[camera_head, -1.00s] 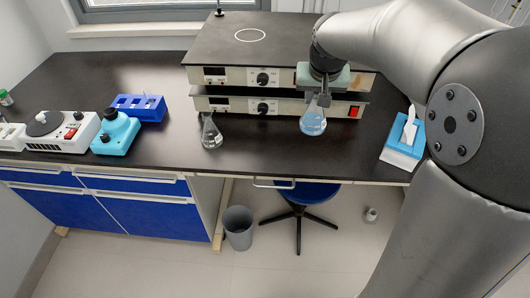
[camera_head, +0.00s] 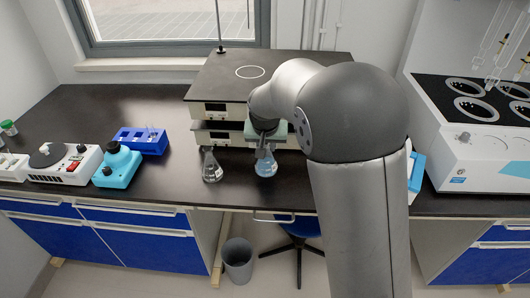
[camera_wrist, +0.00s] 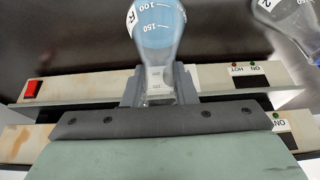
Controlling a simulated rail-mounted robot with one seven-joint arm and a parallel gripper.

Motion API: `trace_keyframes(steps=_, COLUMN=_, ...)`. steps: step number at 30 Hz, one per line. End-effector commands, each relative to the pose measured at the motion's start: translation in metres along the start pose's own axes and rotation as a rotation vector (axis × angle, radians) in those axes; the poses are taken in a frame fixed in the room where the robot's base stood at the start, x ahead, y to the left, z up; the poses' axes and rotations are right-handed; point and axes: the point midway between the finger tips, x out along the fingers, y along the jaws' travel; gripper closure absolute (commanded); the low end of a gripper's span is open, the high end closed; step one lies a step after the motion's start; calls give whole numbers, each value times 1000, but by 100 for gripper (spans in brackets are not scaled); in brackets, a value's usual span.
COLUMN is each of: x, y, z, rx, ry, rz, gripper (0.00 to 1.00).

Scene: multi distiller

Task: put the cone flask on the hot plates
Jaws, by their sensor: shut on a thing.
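A cone flask with blue liquid (camera_head: 265,168) hangs upright at my gripper, in front of the stacked hot plate units (camera_head: 222,87). My gripper (camera_wrist: 158,88) is shut on its clear neck; in the wrist view the blue, scale-marked body (camera_wrist: 157,22) is at the top. I cannot tell whether its base touches the bench. The two stacked units have black tops, the upper with a white ring; the wrist view shows their fronts (camera_wrist: 95,82) with HOT and ON labels. My arm hides their right part. A wider hot plate unit (camera_head: 478,160) with several ringed plates stands at the right.
A second, clear flask (camera_head: 211,165) stands just left of the held one. Glassware hangs above the right unit. A blue rack (camera_head: 143,140), a turquoise device (camera_head: 117,166) and a white device (camera_head: 64,164) stand left. The dark bench (camera_head: 95,105) is clear behind them.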

Motion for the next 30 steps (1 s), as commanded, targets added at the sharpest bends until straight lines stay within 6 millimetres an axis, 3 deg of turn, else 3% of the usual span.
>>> trace_keyframes(steps=8, x=33, y=-4, z=12, rx=0, ry=-2, rz=1, gripper=100)
trace_keyframes(steps=19, x=38, y=-4, z=14, rx=0, ry=0, rz=0, gripper=100)
trace_keyframes(steps=20, x=36, y=-4, z=13, rx=0, ry=0, rz=0, gripper=67)
trace_keyframes(steps=21, x=36, y=-4, z=13, rx=0, ry=0, rz=0, gripper=56)
trace_keyframes(steps=30, x=35, y=-4, z=13, rx=0, ry=0, rz=0, gripper=53)
